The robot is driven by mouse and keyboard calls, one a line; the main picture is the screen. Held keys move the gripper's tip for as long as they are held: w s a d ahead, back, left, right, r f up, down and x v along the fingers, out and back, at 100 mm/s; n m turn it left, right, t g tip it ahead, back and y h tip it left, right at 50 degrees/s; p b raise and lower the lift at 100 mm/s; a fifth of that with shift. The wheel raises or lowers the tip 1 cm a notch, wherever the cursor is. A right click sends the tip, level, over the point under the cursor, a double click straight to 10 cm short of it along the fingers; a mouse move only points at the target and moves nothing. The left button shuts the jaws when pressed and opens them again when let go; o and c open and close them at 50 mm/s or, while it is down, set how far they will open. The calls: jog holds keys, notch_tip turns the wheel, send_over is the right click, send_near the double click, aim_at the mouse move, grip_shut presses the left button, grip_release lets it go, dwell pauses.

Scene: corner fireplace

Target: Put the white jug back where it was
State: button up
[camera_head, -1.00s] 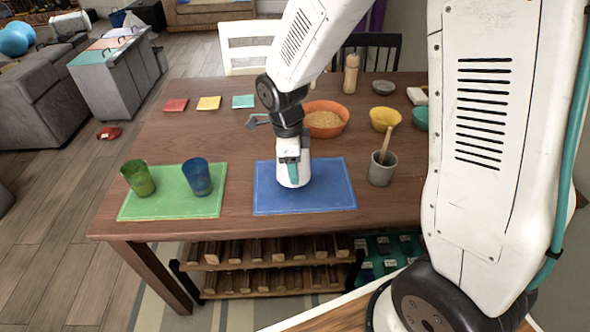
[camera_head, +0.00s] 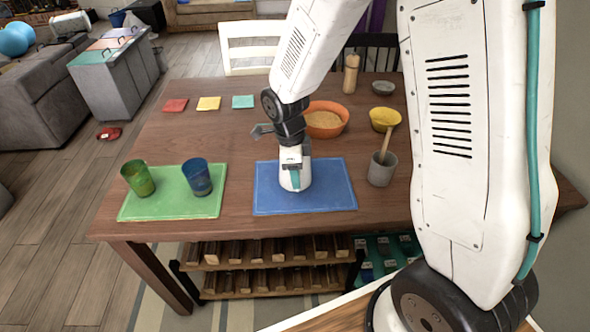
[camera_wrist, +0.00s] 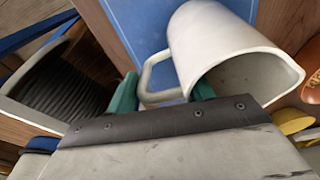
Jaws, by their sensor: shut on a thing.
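The white jug (camera_head: 304,182) is over the blue placemat (camera_head: 335,198) in the head view, partly hidden by my gripper (camera_head: 294,178). It looks roughly upright, at or just above the mat; I cannot tell whether its base touches. In the wrist view the jug (camera_wrist: 215,45) shows its open mouth towards the lower right. Its handle lies between the teal fingers of my gripper (camera_wrist: 163,92), which is shut on it. The blue placemat (camera_wrist: 138,22) shows behind the jug.
The green placemat (camera_head: 150,208) to the left holds a green cup (camera_head: 138,178) and a blue cup (camera_head: 197,177). A grey pot (camera_head: 381,172) with a wooden utensil stands right. An orange bowl (camera_head: 325,120) and yellow bowl (camera_head: 384,119) stand behind. The blue mat's front is clear.

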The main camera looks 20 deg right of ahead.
jog(key=o, duration=1.5)
notch_tip(320, 180, up, 12)
jog(key=a, duration=0.1)
jog(key=s+d+r+n, duration=0.2)
jog(key=s+r+n, duration=0.2)
jog(key=s+n, duration=0.3)
jog(key=s+d+r+n+t, duration=0.1)
jog(key=s+r+n, duration=0.3)
jog(key=s+n, duration=0.4)
jog(key=s+d+r+n+y, duration=0.1)
jog(key=s+d+r+n, duration=0.2)
jog(key=s+n, duration=0.4)
jog(key=shift+s+r+n+t, duration=0.2)
jog(key=shift+s+r, duration=0.05)
jog(key=shift+s, duration=0.3)
jog(key=shift+s+r+n+t, duration=0.2)
jog(key=shift+s+r, duration=0.05)
jog(key=shift+s, duration=0.3)
